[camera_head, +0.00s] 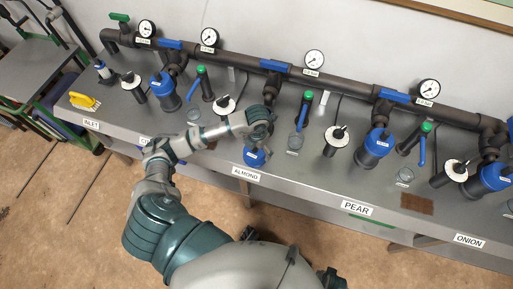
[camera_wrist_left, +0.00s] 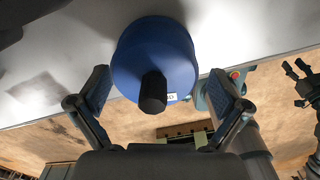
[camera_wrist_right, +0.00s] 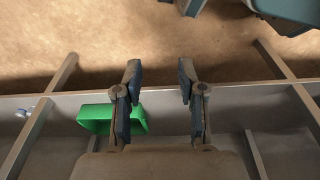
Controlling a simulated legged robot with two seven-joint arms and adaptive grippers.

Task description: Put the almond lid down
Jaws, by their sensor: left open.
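The almond lid is a blue round cap with a black knob; it fills the middle of the left wrist view (camera_wrist_left: 150,45) and lies at the bench's front edge above the ALMOND label in the head view (camera_head: 256,158). My left gripper (camera_wrist_left: 159,75) is open, its fingers apart on either side of the lid and clear of it. In the head view the left hand (camera_head: 262,142) hides part of the lid. Whether the lid's underside lies flat on the bench is hard to see. My right gripper (camera_wrist_right: 159,66) is open and empty, away from the lid.
A grey steel bench (camera_head: 309,178) carries a dark pipe manifold (camera_head: 240,62) with gauges, blue housings and green-knobbed valves. A yellow brush (camera_head: 84,101) lies at left. A green bin (camera_wrist_right: 112,118) shows near my right gripper.

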